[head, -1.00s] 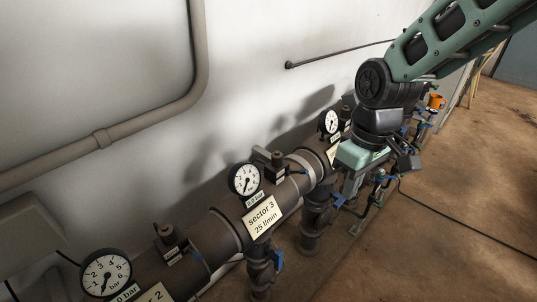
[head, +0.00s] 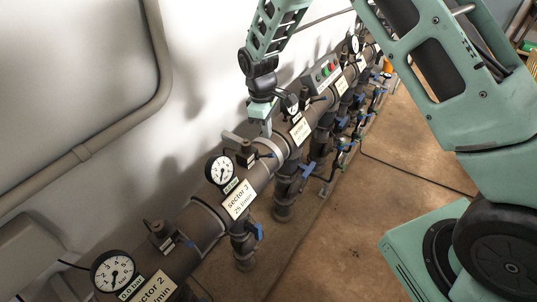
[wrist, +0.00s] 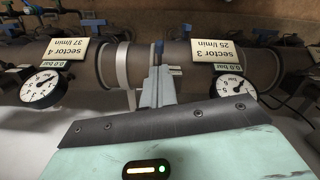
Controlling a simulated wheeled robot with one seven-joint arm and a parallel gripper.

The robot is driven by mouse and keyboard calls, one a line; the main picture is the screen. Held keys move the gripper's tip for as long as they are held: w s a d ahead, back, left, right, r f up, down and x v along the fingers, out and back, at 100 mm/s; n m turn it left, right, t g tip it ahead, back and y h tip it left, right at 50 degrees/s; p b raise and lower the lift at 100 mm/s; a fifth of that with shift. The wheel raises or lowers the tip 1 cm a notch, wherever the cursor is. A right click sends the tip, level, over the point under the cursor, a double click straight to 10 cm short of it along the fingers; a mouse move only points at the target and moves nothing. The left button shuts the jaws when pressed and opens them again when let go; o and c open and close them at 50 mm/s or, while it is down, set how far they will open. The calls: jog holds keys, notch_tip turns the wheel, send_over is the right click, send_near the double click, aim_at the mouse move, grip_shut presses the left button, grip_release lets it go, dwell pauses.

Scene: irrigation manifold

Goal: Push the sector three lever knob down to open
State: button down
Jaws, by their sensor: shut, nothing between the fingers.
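The sector 3 plate (head: 240,198) and its gauge (head: 219,170) are on the dark pipe; the plate shows upside down in the wrist view (wrist: 220,57). My gripper (head: 267,130) points down above the pipe, a little right of and behind this lever. Its fingers (wrist: 156,80) are shut and empty between the sector 3 and sector 4 plates. They hide part of the fitting (wrist: 173,70) in the wrist view. I cannot tell whether they touch it.
A blue handle (head: 258,232) is on the sector 3 down-pipe. The sector 2 gauge (head: 113,272) stands at the near left, and a sector 4 gauge (wrist: 40,88) is beside my gripper. A grey wall is behind; open floor (head: 330,240) lies in front.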

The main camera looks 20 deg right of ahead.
aim_at(269, 154)
jog(key=shift+f, duration=0.1)
jog(key=shift+s+d+f+b, duration=0.15)
jog(key=shift+f+b, duration=1)
jog(key=shift+f, duration=0.55)
jog(key=shift+s+d+f+b, duration=0.15)
jog(key=shift+f+b, duration=0.95)
jog(key=shift+f, duration=0.6)
jog(key=shift+f, duration=0.1)
jog(key=shift+f+b, duration=1.45)
jog(key=shift+f, duration=0.7)
jog(key=shift+r, duration=0.15)
jog(key=shift+w+a+r+p, duration=0.15)
jog(key=shift+w+a+r, duration=0.1)
jog(key=shift+w+a, duration=0.35)
jog(key=shift+w+a+r+p, duration=0.15)
jog(key=shift+w+a+r, duration=0.1)
jog(key=shift+w+a, duration=0.3)
jog(key=shift+s, duration=0.15)
jog(key=shift+r, duration=0.1)
